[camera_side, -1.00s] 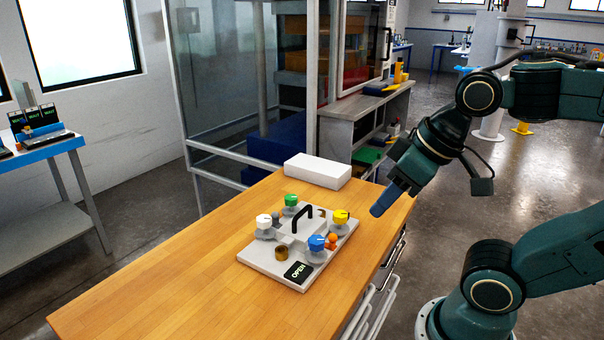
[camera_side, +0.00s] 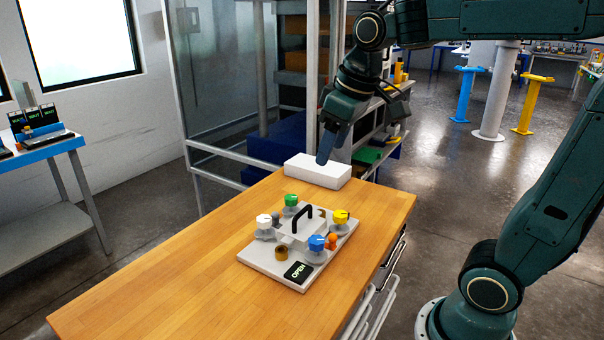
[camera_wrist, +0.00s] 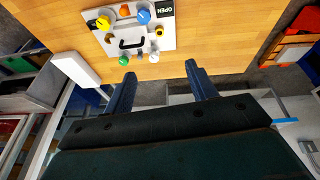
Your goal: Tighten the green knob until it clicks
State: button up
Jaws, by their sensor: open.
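The green knob (camera_side: 291,200) sits at the back left corner of a light grey panel (camera_side: 262,262) on the wooden table. In the wrist view the green knob (camera_wrist: 124,61) shows near the panel's lower edge. White (camera_side: 263,221), blue (camera_side: 316,243) and yellow (camera_side: 341,216) knobs stand at the other corners. A black handle (camera_side: 302,214) rises from the middle. A label on the panel reads OPEN (camera_side: 298,271). My gripper (camera_side: 325,150) is above and behind the panel, near the white block, apart from the green knob. In the wrist view its blue fingers (camera_wrist: 160,82) are spread and empty.
A white block (camera_side: 317,171) lies on the table behind the panel. A small brass-coloured cylinder (camera_side: 281,254) and an orange piece (camera_side: 332,239) are on the panel. The table (camera_side: 150,280) is clear at the front left. A glass-sided frame (camera_side: 222,90) stands behind.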

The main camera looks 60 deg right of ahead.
jog(key=w+d+g, duration=0.1)
jog(key=w+d, duration=0.3)
jog(key=w, duration=0.3)
jog(key=n+g, duration=0.2)
jog(key=g, duration=0.1)
send_over(292, 197)
notch_tip(292, 197, down, 13)
jog(key=shift+f, duration=0.25)
jog(key=shift+f, duration=0.15)
notch_tip(292, 197, down, 13)
jog(key=shift+f, duration=0.2)
jog(key=c, duration=1)
